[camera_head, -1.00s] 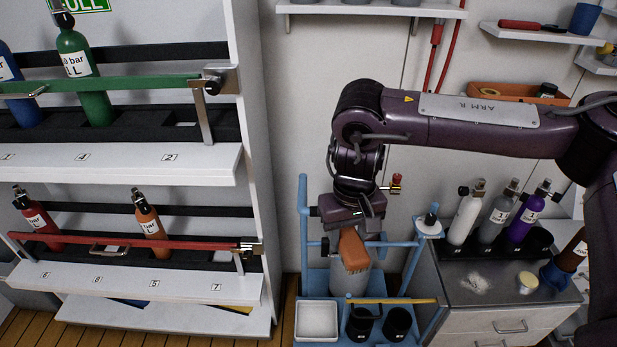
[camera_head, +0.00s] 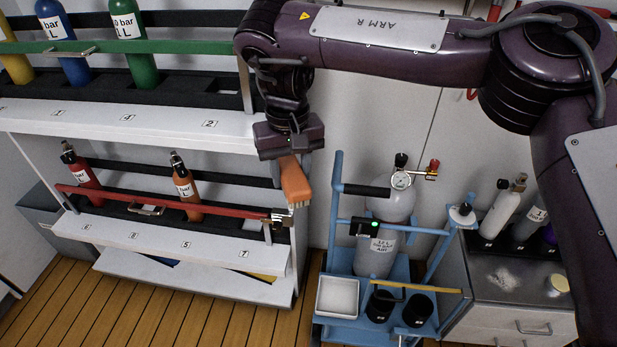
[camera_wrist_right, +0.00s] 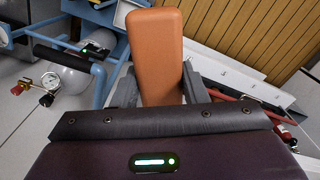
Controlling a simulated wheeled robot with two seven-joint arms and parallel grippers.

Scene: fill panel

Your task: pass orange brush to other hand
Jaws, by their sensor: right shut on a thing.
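The orange brush (camera_head: 295,180) has an orange back and pale bristles. My right gripper (camera_head: 291,156) is shut on it and holds it in the air in front of the right end of the lower rack shelf. In the right wrist view the brush (camera_wrist_right: 158,55) stands out between the two grey fingers of the right gripper (camera_wrist_right: 160,92), its orange back toward the camera. My left gripper is not in view.
A rack (camera_head: 140,262) with a red bar, a green bar and several bottles stands at left. A blue cart (camera_head: 350,328) with a grey cylinder (camera_head: 378,255) is right of the brush. A counter (camera_head: 515,300) with bottles stands at right. Wooden floor (camera_head: 215,325) is clear in front.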

